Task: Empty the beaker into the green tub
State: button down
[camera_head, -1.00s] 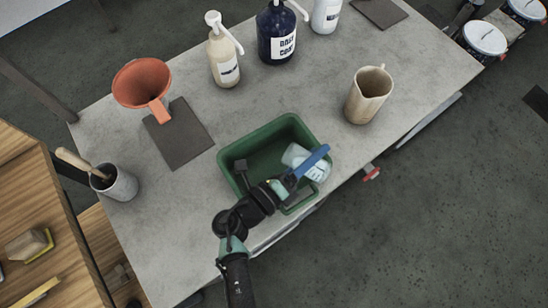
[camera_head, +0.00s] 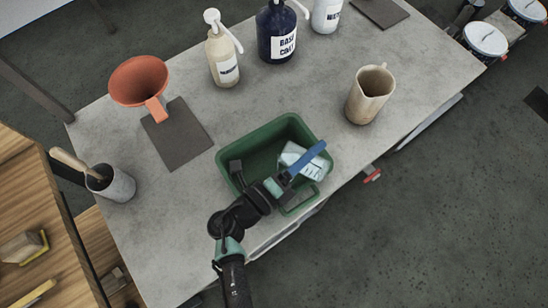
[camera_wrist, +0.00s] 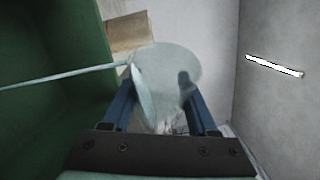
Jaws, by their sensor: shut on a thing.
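The beaker (camera_head: 303,162) is a pale, translucent vessel with markings. My gripper (camera_head: 314,154) is shut on it, with blue fingers on either side, and holds it over the right part of the green tub (camera_head: 258,142). The beaker looks tilted. In the wrist view the beaker (camera_wrist: 165,80) is between my fingers (camera_wrist: 160,100), and the green tub wall (camera_wrist: 50,60) fills the left side. The tub stands at the table's front edge. I cannot tell how much liquid is in the beaker or the tub.
A beige jug (camera_head: 370,95) stands right of the tub. A dark mat (camera_head: 178,135), an orange funnel (camera_head: 138,80) and a grey pot with a handle in it (camera_head: 112,184) are at the left. Pump bottles (camera_head: 222,55) and a dark bottle (camera_head: 276,30) stand behind.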

jog(key=shift+w+a+r+n, duration=0.15)
jog(key=shift+a+r+n, duration=0.05)
jog(key=shift+a+n, duration=0.1)
jog(key=shift+w+a+r+n+t+p, duration=0.1)
jog(key=shift+r+n+t+p, duration=0.2)
jog(key=shift+n+p, duration=0.3)
jog(key=shift+a+r+n+t+p, duration=0.1)
jog(key=shift+r+n+t+p, duration=0.25)
jog(key=shift+n, duration=0.45)
dwell(0.9)
